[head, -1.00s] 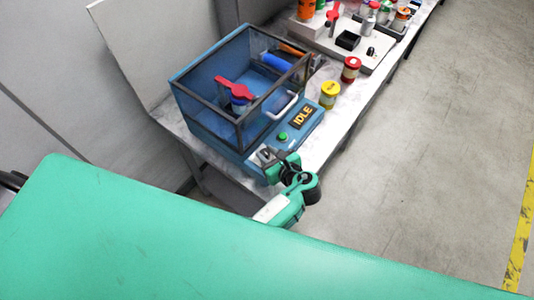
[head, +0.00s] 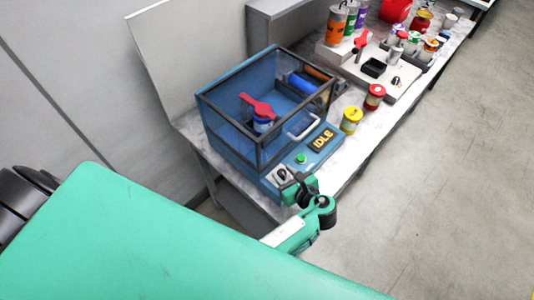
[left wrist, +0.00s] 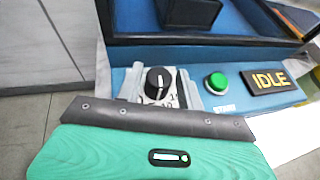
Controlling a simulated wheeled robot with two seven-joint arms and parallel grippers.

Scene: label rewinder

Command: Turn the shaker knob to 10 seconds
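The shaker (head: 240,140) is a blue machine with a dark-framed clear enclosure. Its black knob (left wrist: 158,82) with a white pointer line sits on a pale dial plate at the front panel's left end. It also shows in the head view (head: 281,174), partly behind the gripper. The pointer stands near upright in the left wrist view; the dial's numbers are too small to read. My left gripper (left wrist: 160,92) is open, its grey fingers on either side of the knob; I cannot tell whether they touch it. My right gripper is not in view.
A green button (left wrist: 216,82) and an IDLE display (left wrist: 270,80) sit right of the knob. A red-handled container (head: 262,122) stands inside the enclosure. Yellow (head: 351,120) and red (head: 374,97) jars stand right of the shaker. The floor to the right is clear.

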